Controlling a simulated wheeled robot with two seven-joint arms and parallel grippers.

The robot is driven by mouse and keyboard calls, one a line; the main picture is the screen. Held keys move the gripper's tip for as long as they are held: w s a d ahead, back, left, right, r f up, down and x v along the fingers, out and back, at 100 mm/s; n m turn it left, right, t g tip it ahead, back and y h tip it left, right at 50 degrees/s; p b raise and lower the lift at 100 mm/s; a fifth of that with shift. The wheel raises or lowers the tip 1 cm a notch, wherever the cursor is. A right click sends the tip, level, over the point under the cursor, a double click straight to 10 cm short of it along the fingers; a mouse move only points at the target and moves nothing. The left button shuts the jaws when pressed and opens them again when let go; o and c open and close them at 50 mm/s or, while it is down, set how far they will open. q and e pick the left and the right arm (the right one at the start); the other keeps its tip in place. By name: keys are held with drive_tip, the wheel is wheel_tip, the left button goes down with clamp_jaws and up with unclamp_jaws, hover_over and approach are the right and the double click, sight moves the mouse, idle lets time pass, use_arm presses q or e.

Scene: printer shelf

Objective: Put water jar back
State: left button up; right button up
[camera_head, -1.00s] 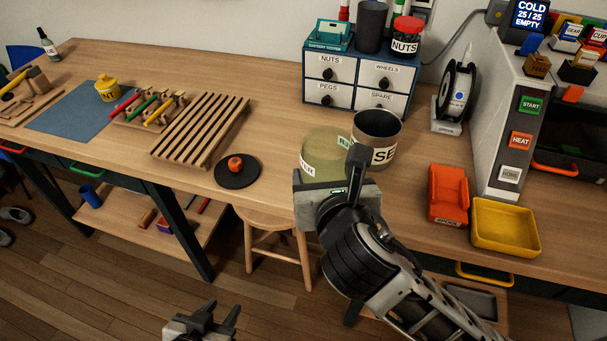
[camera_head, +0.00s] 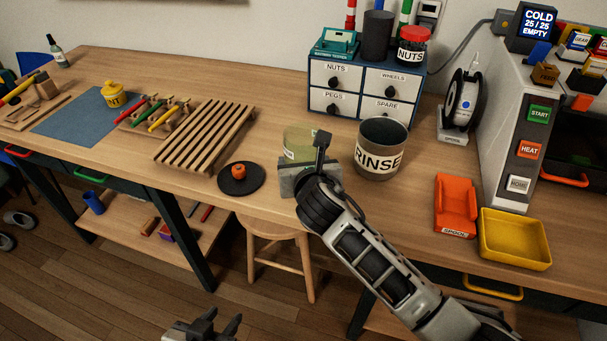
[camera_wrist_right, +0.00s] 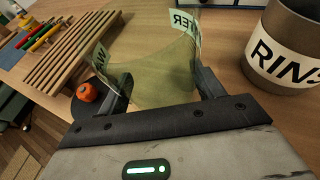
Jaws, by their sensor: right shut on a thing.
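The water jar (camera_head: 298,140) is translucent yellow-green, with part of its WATER label showing in the right wrist view (camera_wrist_right: 155,70). My right gripper (camera_head: 302,162) is shut on it, one finger on each side. The jar looks about upright at the bench front, right of the black round mat; I cannot tell whether its base touches the bench. The dark RINSE cup (camera_head: 380,153) stands to its right with a gap between them; it also shows in the right wrist view (camera_wrist_right: 285,45). My left gripper (camera_head: 224,320) is empty at the bottom edge, fingers apart.
A black round mat (camera_head: 240,187) with an orange-red item lies left of the jar, beside a slatted wooden rack (camera_head: 205,135). A labelled drawer unit (camera_head: 362,90) stands behind. An orange holder (camera_head: 455,205) and yellow tray (camera_head: 515,240) are at the right. Bare bench lies between mat and drawers.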

drive_tip(key=shift+w+f, duration=0.25)
drive_tip(key=shift+w, duration=0.05)
wheel_tip(320, 180, down, 2)
drive_tip(key=shift+f, duration=0.25)
use_arm(q)
drive_tip(key=shift+d+f, duration=0.1)
drive_tip(key=shift+f, duration=0.05)
use_arm(e)
drive_tip(key=shift+f, duration=0.3)
drive_tip(key=o, duration=1.3)
drive_tip(key=shift+f, duration=0.2)
drive_tip(key=shift+s+r, duration=0.1)
drive_tip(key=shift+r, duration=0.1)
use_arm(q)
drive_tip(key=shift+s+a+r+p, duration=0.15)
drive_tip(key=shift+a+r+p, duration=0.1)
drive_tip(key=shift+p, duration=0.25)
use_arm(e)
drive_tip(key=v, duration=1.1)
drive_tip(key=shift+s+d+r, duration=0.1)
drive_tip(key=shift+s+d, duration=0.05)
drive_tip(key=shift+s, duration=0.2)
